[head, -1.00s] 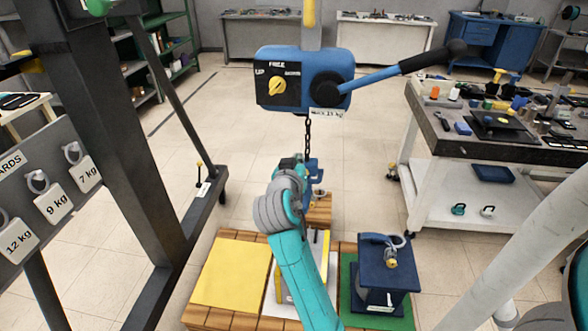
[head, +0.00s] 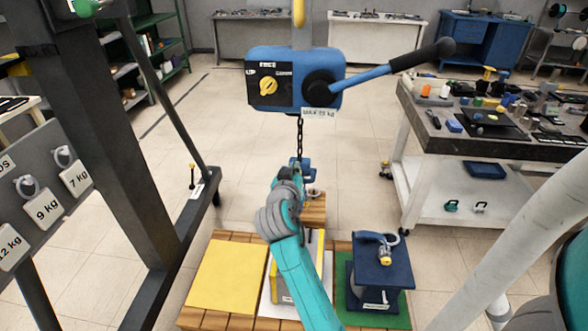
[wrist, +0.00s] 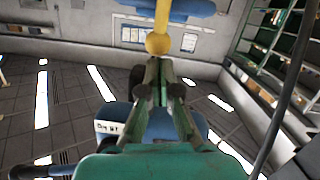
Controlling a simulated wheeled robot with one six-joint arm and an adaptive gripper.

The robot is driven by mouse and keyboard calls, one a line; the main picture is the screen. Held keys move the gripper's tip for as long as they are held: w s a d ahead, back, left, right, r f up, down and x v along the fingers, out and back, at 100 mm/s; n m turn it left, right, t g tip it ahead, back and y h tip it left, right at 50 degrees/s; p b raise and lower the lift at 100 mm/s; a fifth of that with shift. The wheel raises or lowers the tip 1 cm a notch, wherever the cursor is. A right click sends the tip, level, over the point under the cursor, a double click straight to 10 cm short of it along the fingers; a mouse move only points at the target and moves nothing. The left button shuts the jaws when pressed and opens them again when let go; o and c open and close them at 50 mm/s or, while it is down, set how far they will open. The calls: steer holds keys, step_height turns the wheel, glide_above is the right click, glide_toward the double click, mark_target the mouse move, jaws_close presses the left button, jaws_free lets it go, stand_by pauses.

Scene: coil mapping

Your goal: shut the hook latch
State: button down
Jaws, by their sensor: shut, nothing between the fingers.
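A blue chain hoist (head: 297,80) hangs from a yellow hook (head: 299,12) at the top centre of the head view. Its chain (head: 300,132) runs down to a blue hook block (head: 308,171), which my arm partly covers. The hook's latch cannot be made out, nor whether it stands open or shut. My gripper (head: 296,165) is at the block, overlapping its left side in the picture; I cannot tell whether they touch. In the wrist view my gripper's fingers (wrist: 160,72) are together and empty, with the blue hoist (wrist: 158,126) behind them.
Below stand a pallet with a yellow plate (head: 226,273) and a blue weight (head: 380,262) with a shackle on a green plate. A dark steel frame (head: 150,160) stands left, with labelled shackles. A workbench (head: 480,140) with tools is right. The hoist's lever (head: 385,68) sticks out right.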

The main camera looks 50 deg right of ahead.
steer(key=shift+s+a+f, duration=0.1)
steer(key=shift+a+f, duration=0.1)
steer(key=shift+f, duration=0.05)
steer(key=shift+s+a+f+h, duration=0.1)
steer(key=shift+f+h, duration=0.05)
steer(key=shift+h, duration=0.15)
steer(key=a+f+t+h, duration=0.1)
steer(key=s+a+f+h, duration=0.1)
steer(key=f, duration=0.1)
steer(key=f+t+h, duration=0.1)
steer(key=h, duration=0.1)
steer(key=shift+s+a+f+t, duration=0.25)
steer(key=shift+s+a+t, duration=0.05)
steer(key=shift+a, duration=0.2)
